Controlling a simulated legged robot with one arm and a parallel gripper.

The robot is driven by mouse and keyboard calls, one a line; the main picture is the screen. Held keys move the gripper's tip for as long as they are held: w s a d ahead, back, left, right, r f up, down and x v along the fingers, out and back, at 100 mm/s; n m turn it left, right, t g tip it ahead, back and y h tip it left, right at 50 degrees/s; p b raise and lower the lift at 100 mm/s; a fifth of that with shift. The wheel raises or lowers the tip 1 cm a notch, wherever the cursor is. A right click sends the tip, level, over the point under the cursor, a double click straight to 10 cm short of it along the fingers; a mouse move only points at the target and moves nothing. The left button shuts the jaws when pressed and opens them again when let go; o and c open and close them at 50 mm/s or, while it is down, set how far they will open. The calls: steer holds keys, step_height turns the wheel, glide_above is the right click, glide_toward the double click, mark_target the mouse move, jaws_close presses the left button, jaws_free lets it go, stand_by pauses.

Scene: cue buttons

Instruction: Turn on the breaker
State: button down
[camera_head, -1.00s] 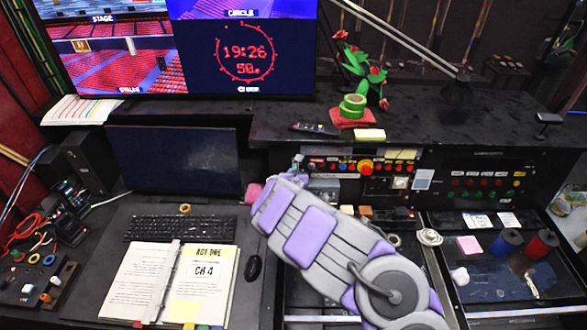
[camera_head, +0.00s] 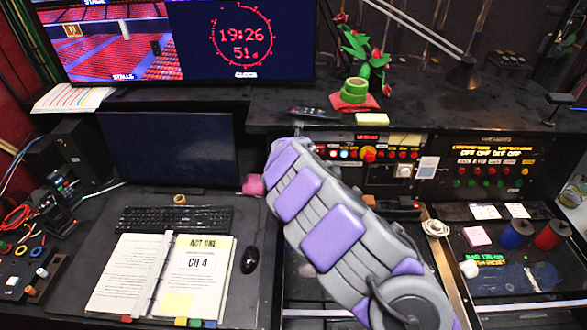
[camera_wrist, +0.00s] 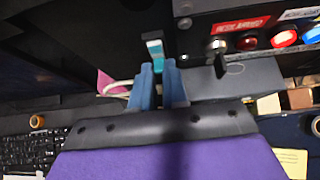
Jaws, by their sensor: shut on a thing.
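My gripper (camera_wrist: 158,82) points at a dark box face in the wrist view. Its two blue fingers are close together, shut at a small white and teal lever (camera_wrist: 155,48), which looks like the breaker switch. The fingers partly hide the lower end of the lever. In the head view my purple and grey arm reaches up to the left end of the cue panel (camera_head: 368,154), and the fingertips and lever are hard to make out there. The panel at the right (camera_head: 490,165) shows lit yellow lettering and lit labels.
The head view shows a keyboard (camera_head: 176,219), an open script binder (camera_head: 160,275), a dark monitor (camera_head: 168,152) and a rose in a green pot (camera_head: 355,90).

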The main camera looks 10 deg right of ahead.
steer(key=shift+a+g+b, duration=0.15)
steer(key=shift+g+b, duration=0.55)
steer(key=shift+b, duration=0.4)
steer(key=shift+w+r+g, duration=0.15)
steer(key=shift+r+g, duration=0.1)
steer(key=shift+g, duration=0.35)
steer(key=shift+w+r, duration=0.1)
steer(key=shift+r, duration=0.05)
steer(key=c, duration=1.1)
jaws_free()
steer(key=shift+c, duration=0.2)
steer(key=shift+r, duration=0.15)
steer(key=shift+s+r, duration=0.35)
steer(key=shift+r, duration=0.15)
steer(key=p+v, duration=0.1)
steer(key=v, duration=1.4)
steer(key=shift+s+r, duration=0.2)
steer(key=shift+r, duration=0.2)
